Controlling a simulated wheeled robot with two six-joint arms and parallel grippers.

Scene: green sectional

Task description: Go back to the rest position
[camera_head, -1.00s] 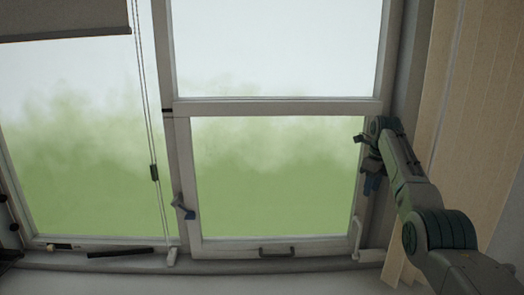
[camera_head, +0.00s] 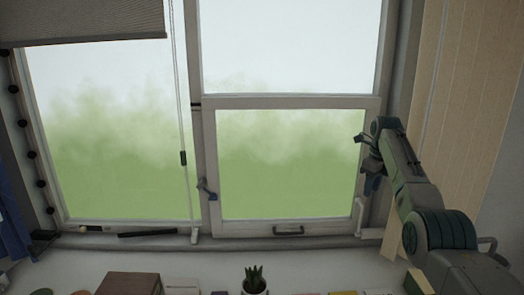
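My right arm comes in from the lower right and reaches up in front of the right side of the window frame. My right gripper (camera_head: 370,160) is at the arm's far end, beside the window's right edge. It is small and dark, and I cannot tell whether its fingers are open or shut. I see nothing clearly held in it. My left gripper is not in view.
The window (camera_head: 290,165) has a white frame and a dark handle (camera_head: 207,189). A blind (camera_head: 80,22) hangs at upper left with a cord. Below are a potted plant (camera_head: 254,279) and a brown box (camera_head: 130,284). A beige curtain (camera_head: 470,100) hangs at right.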

